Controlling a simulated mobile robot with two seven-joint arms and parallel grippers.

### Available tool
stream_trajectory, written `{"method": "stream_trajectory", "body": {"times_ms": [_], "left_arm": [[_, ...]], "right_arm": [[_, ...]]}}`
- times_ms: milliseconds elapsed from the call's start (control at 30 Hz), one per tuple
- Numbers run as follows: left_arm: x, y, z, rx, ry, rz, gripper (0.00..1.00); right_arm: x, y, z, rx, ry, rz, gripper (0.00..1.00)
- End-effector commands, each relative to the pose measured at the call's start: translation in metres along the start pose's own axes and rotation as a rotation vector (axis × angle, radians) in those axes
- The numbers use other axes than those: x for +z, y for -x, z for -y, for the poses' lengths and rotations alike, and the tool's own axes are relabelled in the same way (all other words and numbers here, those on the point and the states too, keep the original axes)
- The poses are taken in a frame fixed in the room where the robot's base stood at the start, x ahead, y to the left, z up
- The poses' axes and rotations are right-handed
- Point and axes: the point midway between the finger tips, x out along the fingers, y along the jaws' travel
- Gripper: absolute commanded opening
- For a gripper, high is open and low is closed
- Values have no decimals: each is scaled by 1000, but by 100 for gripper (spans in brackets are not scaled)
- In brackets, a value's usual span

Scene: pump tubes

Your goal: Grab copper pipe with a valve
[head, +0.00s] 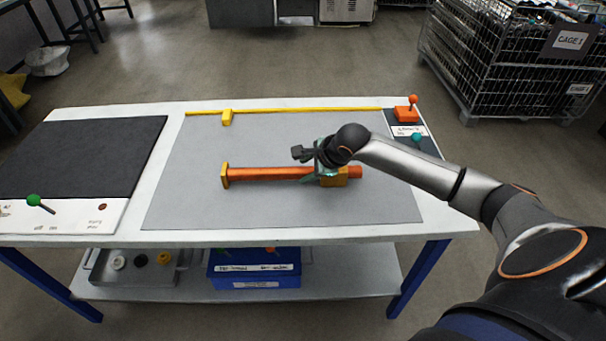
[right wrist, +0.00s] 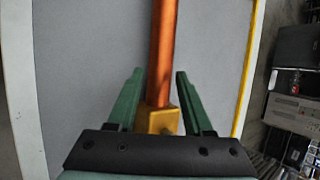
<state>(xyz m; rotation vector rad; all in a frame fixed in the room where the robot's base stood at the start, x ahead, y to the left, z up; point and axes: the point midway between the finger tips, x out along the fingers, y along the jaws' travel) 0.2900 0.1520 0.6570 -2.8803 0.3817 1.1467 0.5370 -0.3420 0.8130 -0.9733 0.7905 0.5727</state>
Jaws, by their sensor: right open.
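The copper pipe (head: 270,174) lies lengthwise on the grey mat (head: 200,210) of the table, with a yellow flange at its left end and a yellow valve block (head: 341,181) near its right end. My right gripper (head: 318,178) is over the pipe at the valve end. In the right wrist view the pipe (right wrist: 163,55) and the yellow valve block (right wrist: 157,120) lie between the two green fingers (right wrist: 157,85), with a gap on both sides. The gripper is open. It partly hides the valve in the head view. My left gripper is not in view.
A yellow rail (head: 290,110) with a yellow block runs along the mat's back edge. An orange lever box (head: 407,114) stands at the back right. A dark panel (head: 80,155) with a green-knobbed lever lies at the left. A blue bin (head: 240,275) and metal tray sit on the shelf below.

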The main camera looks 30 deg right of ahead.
Motion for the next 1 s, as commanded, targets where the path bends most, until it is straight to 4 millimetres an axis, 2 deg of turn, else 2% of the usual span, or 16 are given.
{"method": "stream_trajectory", "body": {"times_ms": [100,200,500,900,967,1000], "left_arm": [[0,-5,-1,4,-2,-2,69],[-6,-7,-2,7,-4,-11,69],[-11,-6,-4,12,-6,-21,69],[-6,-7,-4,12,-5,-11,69],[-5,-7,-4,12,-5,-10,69],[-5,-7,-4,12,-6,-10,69]], "right_arm": [[-2,-19,0,0,-2,2,51],[-2,-29,0,0,0,1,51],[-2,-32,0,-1,1,1,51],[-2,-32,0,0,1,0,7],[-2,-32,0,0,1,0,0],[-2,-32,0,0,1,0,0]]}}
